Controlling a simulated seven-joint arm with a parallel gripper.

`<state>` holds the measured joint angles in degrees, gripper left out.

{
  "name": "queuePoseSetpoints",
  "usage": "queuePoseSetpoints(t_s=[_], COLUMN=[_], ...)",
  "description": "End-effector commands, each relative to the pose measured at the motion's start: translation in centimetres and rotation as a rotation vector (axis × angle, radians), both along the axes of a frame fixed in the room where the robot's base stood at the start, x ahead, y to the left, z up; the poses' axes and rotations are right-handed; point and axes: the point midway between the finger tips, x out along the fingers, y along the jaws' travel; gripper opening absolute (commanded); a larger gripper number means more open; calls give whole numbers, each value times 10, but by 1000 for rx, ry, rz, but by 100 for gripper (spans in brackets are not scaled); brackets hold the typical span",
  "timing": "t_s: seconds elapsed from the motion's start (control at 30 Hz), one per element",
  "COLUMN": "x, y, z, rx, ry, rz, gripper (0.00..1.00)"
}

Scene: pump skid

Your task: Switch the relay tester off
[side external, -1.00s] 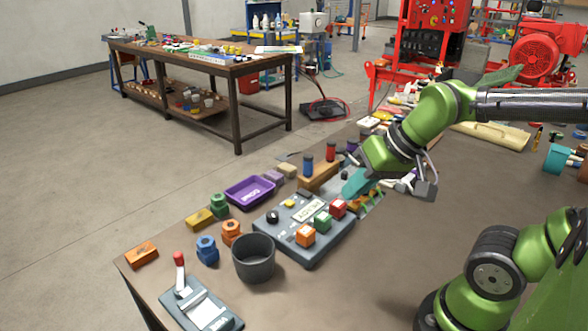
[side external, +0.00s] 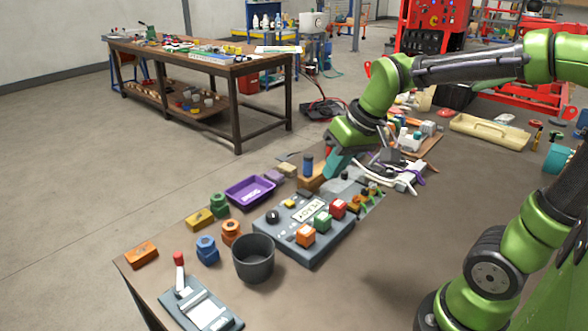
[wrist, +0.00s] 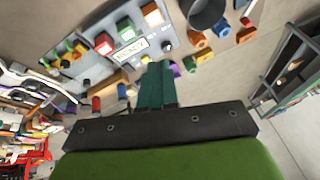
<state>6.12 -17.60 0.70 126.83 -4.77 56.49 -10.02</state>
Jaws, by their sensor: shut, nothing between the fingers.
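The relay tester is a grey box (side external: 294,245) with a white label (side external: 310,211), a black knob (side external: 272,216), and orange (side external: 305,235), green (side external: 322,221) and red (side external: 338,209) blocks on its top. In the wrist view the tester (wrist: 98,61) lies upper left, with its label (wrist: 130,51) and knob (wrist: 167,45) in sight. I cannot read the knob's setting. My gripper (side external: 328,177) is shut and empty, its teal fingers over the wooden holder behind the tester. The fingers (wrist: 158,68) appear apart from the tester.
A dark grey cup (side external: 254,262) stands close to the tester's front left. A purple tray (side external: 250,190), a wooden holder (side external: 310,184) with a blue-topped peg, and coloured blocks sit around it. A red-handled lever device (side external: 200,305) is at the near edge.

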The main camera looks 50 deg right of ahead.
Motion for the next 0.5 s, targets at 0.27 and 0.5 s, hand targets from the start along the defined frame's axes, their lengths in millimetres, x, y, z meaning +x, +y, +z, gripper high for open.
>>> queuePoseSetpoints(t_s=[0.27, 0.5], x=[78, 137], y=[-41, -84], z=[-16, -43], rx=[-164, -279], ry=[138, 230], rz=[368, 817], gripper=[0, 0])
